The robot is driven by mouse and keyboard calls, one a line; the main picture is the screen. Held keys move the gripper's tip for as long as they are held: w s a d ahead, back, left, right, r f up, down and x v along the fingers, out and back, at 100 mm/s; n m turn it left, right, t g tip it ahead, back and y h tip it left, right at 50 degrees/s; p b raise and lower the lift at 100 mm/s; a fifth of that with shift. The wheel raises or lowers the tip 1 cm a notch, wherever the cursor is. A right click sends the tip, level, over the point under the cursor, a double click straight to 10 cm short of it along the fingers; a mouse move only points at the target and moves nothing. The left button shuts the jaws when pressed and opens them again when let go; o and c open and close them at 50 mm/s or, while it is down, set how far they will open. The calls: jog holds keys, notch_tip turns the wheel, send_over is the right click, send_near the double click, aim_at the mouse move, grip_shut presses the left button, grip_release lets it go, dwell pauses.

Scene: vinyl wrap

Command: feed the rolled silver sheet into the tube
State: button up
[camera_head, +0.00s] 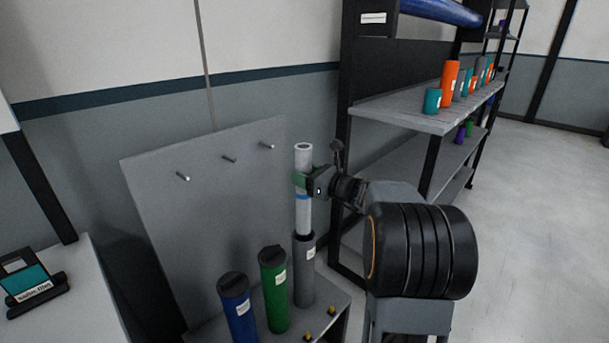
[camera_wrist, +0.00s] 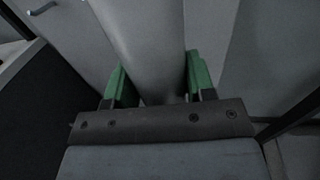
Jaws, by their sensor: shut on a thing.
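The rolled silver sheet (camera_head: 304,216) stands upright in the head view, with a blue band around it. My gripper (camera_head: 303,181) is shut on the roll at its upper part, with green fingertips on either side. In the wrist view, the silver roll (camera_wrist: 142,40) runs between the two green fingers (camera_wrist: 157,82). The grey tube (camera_head: 304,275) stands upright on the low stand, open at the top. The roll's lower end meets the tube's mouth; how far inside it sits, I cannot tell.
A blue tube (camera_head: 238,310) and a green tube (camera_head: 273,290), both capped, stand left of the grey tube. A grey board (camera_head: 215,200) with pegs leans behind. A shelf (camera_head: 420,117) with coloured rolls stands to the right. Small yellow items (camera_head: 308,337) lie at the stand's front.

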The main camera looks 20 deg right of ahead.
aim_at(310, 206)
jog(key=shift+f+b, duration=3.55)
jog(key=shift+f, duration=1.35)
jog(key=o, duration=1.3)
jog(key=p+v, duration=0.2)
jog(key=v, duration=1.1)
jog(key=shift+s+d, duration=0.25)
jog(key=shift+s, duration=0.05)
